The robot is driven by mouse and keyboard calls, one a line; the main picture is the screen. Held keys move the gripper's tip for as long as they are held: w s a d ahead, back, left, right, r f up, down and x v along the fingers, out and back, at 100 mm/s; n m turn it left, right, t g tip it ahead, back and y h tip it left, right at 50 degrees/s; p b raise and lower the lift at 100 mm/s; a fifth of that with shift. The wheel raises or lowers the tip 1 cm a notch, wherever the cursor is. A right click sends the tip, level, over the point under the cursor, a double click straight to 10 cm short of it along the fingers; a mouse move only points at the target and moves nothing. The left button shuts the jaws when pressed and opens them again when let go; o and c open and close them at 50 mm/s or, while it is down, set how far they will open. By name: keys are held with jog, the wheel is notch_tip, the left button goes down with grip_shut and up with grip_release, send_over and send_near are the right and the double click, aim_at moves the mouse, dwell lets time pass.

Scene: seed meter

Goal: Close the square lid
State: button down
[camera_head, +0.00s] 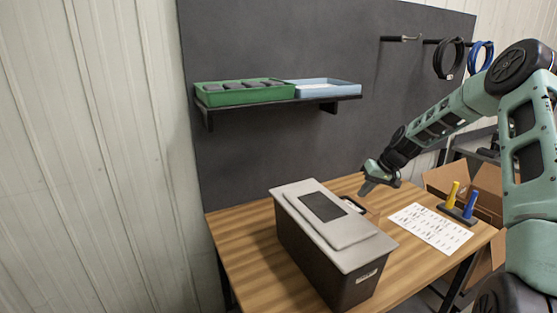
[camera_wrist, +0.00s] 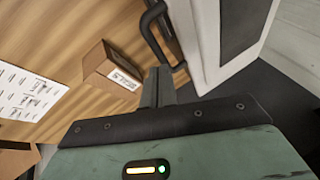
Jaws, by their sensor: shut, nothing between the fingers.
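A dark box (camera_head: 320,262) with a light grey top stands on the wooden table. Its light grey square lid (camera_head: 345,231) has a dark panel and looks to lie flat or nearly flat on top; I cannot tell whether it is fully seated. The lid shows at the upper right of the wrist view (camera_wrist: 209,40). A black loop handle (camera_wrist: 153,38) sticks out from its edge and also shows in the head view (camera_head: 354,204). My gripper (camera_head: 366,189) is shut and empty, just beyond the box's far right side. In the wrist view its fingertips (camera_wrist: 159,74) are close to the handle; contact is unclear.
A small cardboard box (camera_wrist: 108,71) lies beside the handle. A printed white sheet (camera_head: 431,228) and a stand with yellow and blue handles (camera_head: 459,208) are to the right. A wall shelf (camera_head: 280,103) holds green and blue trays. The table's left part is clear.

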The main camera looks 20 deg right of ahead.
jog(key=shift+d+f+b, duration=0.15)
jog(key=shift+f+b, duration=0.1)
jog(key=shift+f, duration=0.55)
jog(key=shift+d+f+b, duration=0.1)
jog(key=shift+f+b, duration=0.1)
jog(key=shift+f, duration=0.6)
